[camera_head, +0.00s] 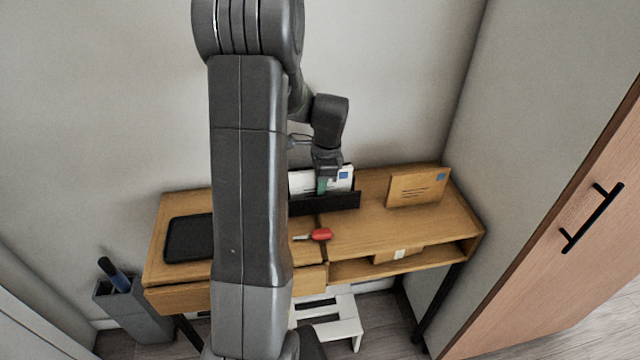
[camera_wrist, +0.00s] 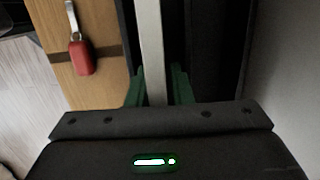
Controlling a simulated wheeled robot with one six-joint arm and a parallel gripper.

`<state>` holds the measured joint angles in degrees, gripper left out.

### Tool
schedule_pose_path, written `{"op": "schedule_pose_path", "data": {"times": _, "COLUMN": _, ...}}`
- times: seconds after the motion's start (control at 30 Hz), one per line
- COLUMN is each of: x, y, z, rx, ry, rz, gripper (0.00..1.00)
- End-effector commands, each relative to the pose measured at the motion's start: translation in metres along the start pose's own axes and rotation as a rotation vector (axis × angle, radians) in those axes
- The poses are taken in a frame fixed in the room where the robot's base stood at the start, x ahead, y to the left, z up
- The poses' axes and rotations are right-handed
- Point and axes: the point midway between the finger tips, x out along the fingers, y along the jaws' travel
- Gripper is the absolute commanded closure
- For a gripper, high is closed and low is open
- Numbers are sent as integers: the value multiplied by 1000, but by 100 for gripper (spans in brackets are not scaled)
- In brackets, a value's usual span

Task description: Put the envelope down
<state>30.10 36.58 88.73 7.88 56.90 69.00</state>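A white envelope (camera_head: 343,180) with a blue stamp stands upright in a black letter holder (camera_head: 340,202) at the back of the wooden desk. My gripper (camera_head: 323,185) is over the holder, with its green fingertips at the envelope. In the wrist view the envelope (camera_wrist: 151,45) shows edge-on as a pale strip between the two green fingers (camera_wrist: 158,88), which look closed on it. Dark holder walls (camera_wrist: 221,50) show beside it. The envelope's lower edge is hidden, so I cannot tell if it touches the holder's bottom.
A brown envelope (camera_head: 418,188) leans upright at the desk's right. A red-headed key (camera_head: 320,235) lies in front of the holder, also in the wrist view (camera_wrist: 81,56). A black tray (camera_head: 188,239) lies at the left. The desk's right front (camera_head: 425,225) is clear.

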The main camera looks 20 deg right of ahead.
Motion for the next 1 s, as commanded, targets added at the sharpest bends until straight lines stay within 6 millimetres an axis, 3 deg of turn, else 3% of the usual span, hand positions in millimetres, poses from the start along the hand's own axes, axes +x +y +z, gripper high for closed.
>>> {"op": "schedule_pose_path", "data": {"times": 0.23, "x": -11, "y": -1, "z": 0, "rx": 0, "ry": 1, "rz": -2, "gripper": 80}}
{"op": "schedule_pose_path", "data": {"times": 0.7, "x": -104, "y": 0, "z": 0, "rx": 0, "ry": 1, "rz": -3, "gripper": 80}}
{"op": "schedule_pose_path", "data": {"times": 1.0, "x": -124, "y": 0, "z": 0, "rx": 0, "ry": 0, "rz": 0, "gripper": 80}}
